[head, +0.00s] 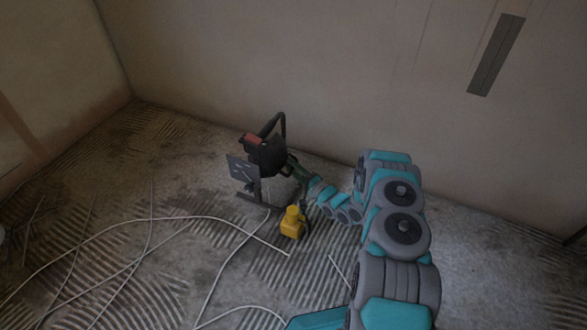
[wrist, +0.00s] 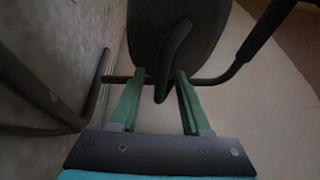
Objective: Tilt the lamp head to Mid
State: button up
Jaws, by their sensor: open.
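The lamp (head: 267,153) stands on the floor near the wall, with a dark head, a reddish patch and a black loop handle on top. In the wrist view the dark rounded back of the lamp head (wrist: 150,35) fills the upper middle. A dark lever (wrist: 168,60) sticks out from it towards me. My gripper (wrist: 159,77) is open, with one green finger on each side of the lever; I cannot tell whether either touches it. In the head view my gripper (head: 296,168) is at the lamp's right side. Its fingertips are hard to make out there.
A grey plate (head: 243,172) with small light marks, too small to read, is at the lamp's left. A yellow object (head: 292,222) sits in front of the lamp. Pale cables (head: 150,218) loop over the ridged floor at left. The plastered wall (head: 340,80) is close behind.

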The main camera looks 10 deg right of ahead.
jog(key=v, duration=0.7)
jog(key=shift+s+d, duration=0.25)
jog(key=shift+s, duration=0.05)
